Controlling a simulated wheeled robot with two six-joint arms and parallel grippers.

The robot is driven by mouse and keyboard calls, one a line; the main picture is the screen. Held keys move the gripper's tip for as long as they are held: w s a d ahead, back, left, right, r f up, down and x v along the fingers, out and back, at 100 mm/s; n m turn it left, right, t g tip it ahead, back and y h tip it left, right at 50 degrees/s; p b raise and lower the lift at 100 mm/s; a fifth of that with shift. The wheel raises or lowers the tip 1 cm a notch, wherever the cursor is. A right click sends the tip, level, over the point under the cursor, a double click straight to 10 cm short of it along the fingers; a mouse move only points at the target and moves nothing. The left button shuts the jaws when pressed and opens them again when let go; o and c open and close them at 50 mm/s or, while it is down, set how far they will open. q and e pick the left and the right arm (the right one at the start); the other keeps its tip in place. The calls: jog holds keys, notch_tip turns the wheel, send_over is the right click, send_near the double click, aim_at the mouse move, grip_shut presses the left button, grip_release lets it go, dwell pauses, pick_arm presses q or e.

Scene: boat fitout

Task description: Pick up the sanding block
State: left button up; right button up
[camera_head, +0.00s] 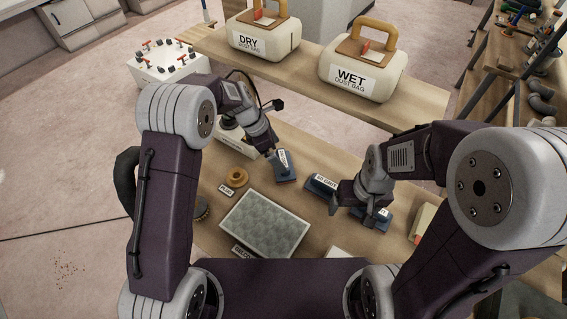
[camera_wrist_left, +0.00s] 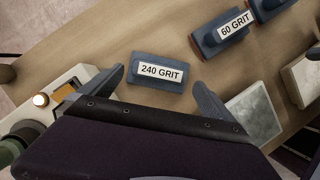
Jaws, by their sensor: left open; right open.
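A blue sanding block labelled 240 GRIT (camera_head: 286,174) lies on the wooden bench. It also shows in the left wrist view (camera_wrist_left: 146,84), between my open left fingers in the picture. My left gripper (camera_head: 270,152) is open and empty, close to this block; I cannot tell the exact gap. A second blue block, labelled 60 GRIT (camera_head: 318,190), lies to its right and also shows in the left wrist view (camera_wrist_left: 208,47). A third blue block (camera_head: 382,222) is partly hidden by my right gripper (camera_head: 362,212), which is open above the bench.
A grey mesh-like panel (camera_head: 262,226) and a tan round piece (camera_head: 236,177) lie on the bench (camera_head: 325,160). DRY (camera_head: 250,43) and WET (camera_head: 350,82) dust bags stand on the plank behind. A white box with red levers (camera_head: 165,66) is at left.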

aim_at(283, 158)
pick_arm(q)
jog(key=shift+w+d+f, duration=0.15)
jog(key=shift+f, duration=0.05)
jog(key=x, duration=0.3)
jog(key=shift+s+d+f, duration=0.1)
jog(key=shift+s+f, duration=0.15)
jog(key=shift+f, duration=0.05)
jog(key=shift+w+d+f, duration=0.25)
jog(key=shift+f, duration=0.25)
jog(key=shift+r, duration=0.1)
jog(key=c, duration=1.3)
